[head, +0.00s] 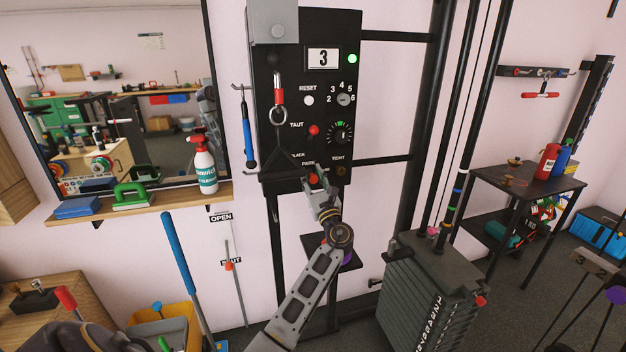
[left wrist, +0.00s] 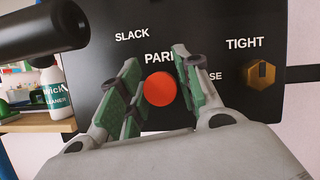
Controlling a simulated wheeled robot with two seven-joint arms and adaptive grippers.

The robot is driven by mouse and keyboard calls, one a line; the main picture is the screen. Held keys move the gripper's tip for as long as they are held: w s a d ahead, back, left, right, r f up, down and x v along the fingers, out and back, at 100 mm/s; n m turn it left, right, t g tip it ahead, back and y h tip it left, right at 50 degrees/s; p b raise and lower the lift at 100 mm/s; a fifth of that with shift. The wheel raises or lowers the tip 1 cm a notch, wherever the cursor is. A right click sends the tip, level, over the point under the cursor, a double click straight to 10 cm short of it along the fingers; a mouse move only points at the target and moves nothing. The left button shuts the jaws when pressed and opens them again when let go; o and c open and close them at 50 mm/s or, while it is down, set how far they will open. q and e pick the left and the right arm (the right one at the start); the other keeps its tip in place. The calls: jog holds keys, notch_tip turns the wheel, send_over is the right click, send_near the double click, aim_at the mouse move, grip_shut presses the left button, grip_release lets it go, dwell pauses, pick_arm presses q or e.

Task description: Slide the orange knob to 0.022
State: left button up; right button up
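A round orange-red knob (head: 312,179) sits low on the black panel (head: 263,110), beside the lettering "PARK"; it also shows in the left wrist view (left wrist: 160,89). My left gripper (head: 315,187) is open in front of it, with one green-padded finger on each side of the knob. I cannot tell whether the fingers touch it. Another orange-red knob (head: 314,130) is higher, beside "TAUT". A third, orange knob (head: 229,266) is on a thin vertical rod on the wall, near the "SHUT" label and below "OPEN". No scale figures are readable. My right gripper is out of view.
A brass knob (left wrist: 261,75) is right of the gripper under "TIGHT". A spray bottle (head: 204,167) stands on the shelf. A dark weight stack (head: 425,285) is at lower right.

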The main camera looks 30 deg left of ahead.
pick_arm(q)
jog(key=shift+o, duration=0.9)
jog(key=shift+f, duration=0.15)
jog(key=shift+d, duration=0.1)
jog(key=shift+s+d+f, duration=0.3)
jog(key=shift+d, duration=0.1)
jog(key=v, duration=1)
jog(key=shift+s+d, duration=0.2)
jog(key=shift+d, duration=0.1)
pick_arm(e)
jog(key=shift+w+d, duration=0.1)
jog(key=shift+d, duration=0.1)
pick_arm(q)
jog(key=shift+f, duration=0.25)
